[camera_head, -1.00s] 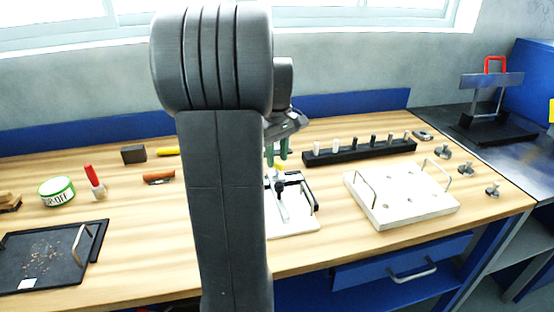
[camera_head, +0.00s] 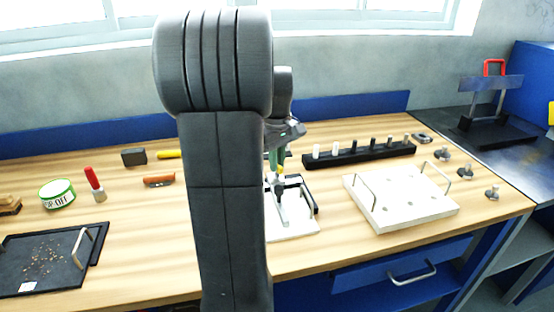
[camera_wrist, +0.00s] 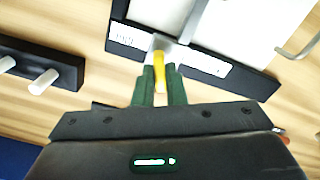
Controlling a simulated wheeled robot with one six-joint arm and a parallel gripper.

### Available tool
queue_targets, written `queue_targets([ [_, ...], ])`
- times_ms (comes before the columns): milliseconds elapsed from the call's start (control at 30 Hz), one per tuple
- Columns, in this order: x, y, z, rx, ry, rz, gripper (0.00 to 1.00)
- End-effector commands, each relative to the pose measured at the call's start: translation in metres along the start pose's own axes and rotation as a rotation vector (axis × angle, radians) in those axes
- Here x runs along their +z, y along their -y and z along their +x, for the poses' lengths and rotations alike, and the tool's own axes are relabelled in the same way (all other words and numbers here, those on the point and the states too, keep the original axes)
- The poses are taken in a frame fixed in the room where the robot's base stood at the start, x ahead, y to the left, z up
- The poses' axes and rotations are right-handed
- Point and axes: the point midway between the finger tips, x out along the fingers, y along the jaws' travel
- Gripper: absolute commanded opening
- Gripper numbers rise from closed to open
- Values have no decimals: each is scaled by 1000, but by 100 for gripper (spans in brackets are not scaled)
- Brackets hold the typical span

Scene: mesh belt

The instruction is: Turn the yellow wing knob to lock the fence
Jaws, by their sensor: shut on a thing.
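The yellow wing knob (camera_wrist: 159,68) shows in the wrist view between the two green fingertips of my gripper (camera_wrist: 160,88). My gripper is shut on it. The knob sits at the near edge of the black base strip, where a grey metal fence bar (camera_wrist: 190,22) runs onto the white board (camera_wrist: 237,35). In the head view my gripper (camera_head: 277,160) is over the back of the fixture board (camera_head: 292,228). My own arm hides the board's left part there, and the fingers cover most of the knob.
A black rack (camera_head: 360,153) with several pegs stands right of the fixture. A white plate with two handles (camera_head: 400,212) lies front right. A black tray (camera_head: 40,270), a round tin (camera_head: 57,194) and a red-handled tool (camera_head: 95,184) are on the left.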

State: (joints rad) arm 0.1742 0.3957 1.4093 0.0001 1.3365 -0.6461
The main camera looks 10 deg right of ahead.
Motion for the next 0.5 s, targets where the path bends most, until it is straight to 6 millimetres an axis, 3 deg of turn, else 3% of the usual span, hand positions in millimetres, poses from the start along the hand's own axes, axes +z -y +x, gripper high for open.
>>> queue_targets([
  [500, 0, 0, -3, 0, 1, 322, 0],
])
